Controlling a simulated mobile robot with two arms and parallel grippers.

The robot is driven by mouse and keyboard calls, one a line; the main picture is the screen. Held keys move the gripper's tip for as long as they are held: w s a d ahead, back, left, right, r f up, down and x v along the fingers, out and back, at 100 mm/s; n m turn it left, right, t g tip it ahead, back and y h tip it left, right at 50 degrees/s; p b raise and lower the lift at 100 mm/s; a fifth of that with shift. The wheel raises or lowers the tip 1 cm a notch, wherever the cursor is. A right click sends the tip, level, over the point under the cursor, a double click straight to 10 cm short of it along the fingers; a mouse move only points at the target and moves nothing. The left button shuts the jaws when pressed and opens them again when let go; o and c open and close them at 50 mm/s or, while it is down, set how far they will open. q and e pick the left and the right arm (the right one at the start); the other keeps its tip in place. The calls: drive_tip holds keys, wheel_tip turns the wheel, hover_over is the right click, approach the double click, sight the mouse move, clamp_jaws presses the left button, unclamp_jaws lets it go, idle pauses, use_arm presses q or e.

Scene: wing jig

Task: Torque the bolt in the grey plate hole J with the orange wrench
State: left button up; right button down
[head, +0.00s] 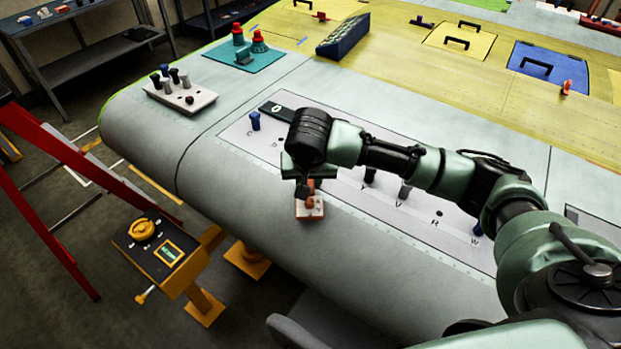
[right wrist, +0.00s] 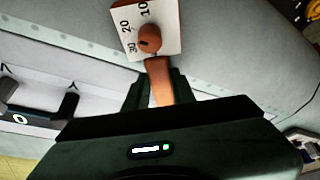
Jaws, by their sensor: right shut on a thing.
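My right gripper (head: 305,182) is shut on the orange wrench (right wrist: 158,82) at the near edge of the wing. The wrench's round head (right wrist: 149,40) overlaps a white scale plate (right wrist: 168,14) marked 10, 20 and 30. I cannot tell whether head and plate touch. The plate also shows in the head view (head: 310,210). The long light grey plate (head: 236,138) lies behind the gripper, partly hidden by my right arm. A blue bolt (head: 255,121), a dark bolt (head: 370,174) and a grey bolt (head: 404,191) stand in it. I cannot make out hole J. My left gripper is out of view.
A pale block with several pegs (head: 197,100) and a teal mat (head: 232,59) with red-topped items are at the wing's far left. A dark blue rack (head: 343,36) stands behind. A yellow console (head: 160,255) and red ladder (head: 50,150) stand left of the wing.

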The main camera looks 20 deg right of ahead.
drive_tip(key=shift+r, duration=0.1)
drive_tip(key=shift+w+a+r+m+p, duration=0.1)
drive_tip(key=shift+w+a+m+p, duration=0.35)
drive_tip(key=shift+a+p, duration=0.25)
drive_tip(key=shift+w+a+f+m+h+p, duration=0.2)
drive_tip(key=shift+w+a+m+h+p, duration=0.25)
drive_tip(key=shift+a+m, duration=0.25)
drive_tip(key=shift+s+d, duration=0.1)
drive_tip(key=shift+w+a+m+g+p, duration=0.4)
drive_tip(key=shift+w+a+m+p, duration=0.15)
drive_tip(key=shift+a+m, duration=0.2)
drive_tip(key=shift+w+a+m+h, duration=0.35)
drive_tip(key=shift+w+m, duration=0.1)
drive_tip(key=shift+m, duration=0.05)
